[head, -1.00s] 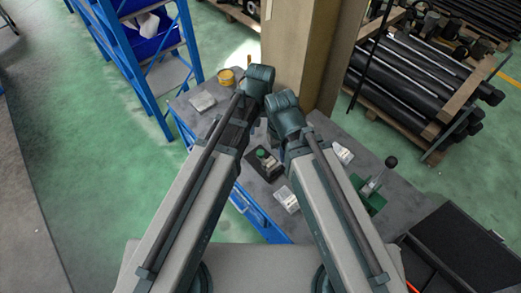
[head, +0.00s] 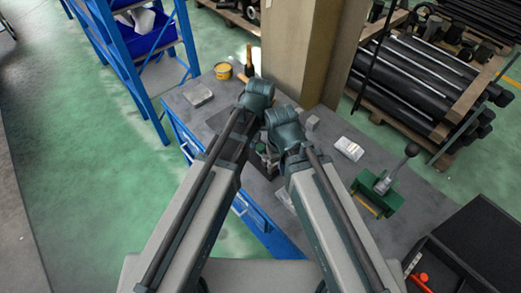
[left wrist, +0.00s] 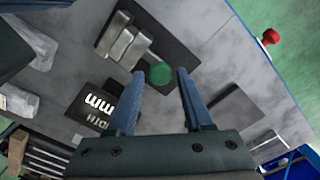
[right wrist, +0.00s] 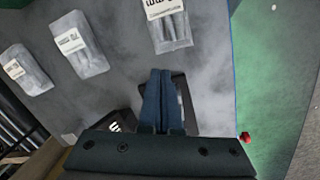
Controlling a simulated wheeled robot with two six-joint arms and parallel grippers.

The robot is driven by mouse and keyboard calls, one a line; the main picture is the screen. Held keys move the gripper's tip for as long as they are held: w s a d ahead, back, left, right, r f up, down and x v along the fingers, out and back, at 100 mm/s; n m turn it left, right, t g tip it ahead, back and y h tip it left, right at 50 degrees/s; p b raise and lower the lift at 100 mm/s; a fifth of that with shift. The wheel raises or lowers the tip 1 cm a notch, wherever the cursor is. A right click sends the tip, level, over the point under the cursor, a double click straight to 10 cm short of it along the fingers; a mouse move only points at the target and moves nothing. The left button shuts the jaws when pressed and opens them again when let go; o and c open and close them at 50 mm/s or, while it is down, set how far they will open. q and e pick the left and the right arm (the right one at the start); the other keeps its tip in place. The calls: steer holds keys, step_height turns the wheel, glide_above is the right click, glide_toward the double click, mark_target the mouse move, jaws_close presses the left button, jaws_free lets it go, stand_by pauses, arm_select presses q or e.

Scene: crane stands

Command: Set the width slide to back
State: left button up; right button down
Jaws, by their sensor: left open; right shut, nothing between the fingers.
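The width slide's green knob (left wrist: 160,73) stands beside a dark base with metal blocks (left wrist: 125,44) in the left wrist view. A black plate (left wrist: 92,106) with white lettering, partly readable as "WIDTH" and "mm", lies near it. My left gripper (left wrist: 160,77) is open, and the knob appears between its fingertips; I cannot tell whether they are level with it. In the head view the knob (head: 262,148) is partly covered by my wrists. My right gripper (right wrist: 160,72) is shut and empty above a dark flat plate (right wrist: 184,98). Both gripper tips are hidden in the head view.
A green lever device (head: 378,190) stands on the bench's right side, near a clear bag (head: 349,149). A grey block (head: 198,93), a yellow tin (head: 222,70) and a hammer (head: 249,62) are at the back left. A column (head: 305,50) rises behind my wrists.

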arm_select(q)
steer(key=shift+f, duration=0.55)
steer(key=shift+r, duration=0.1)
steer(key=shift+c, duration=0.3)
jaws_close()
stand_by(0.6)
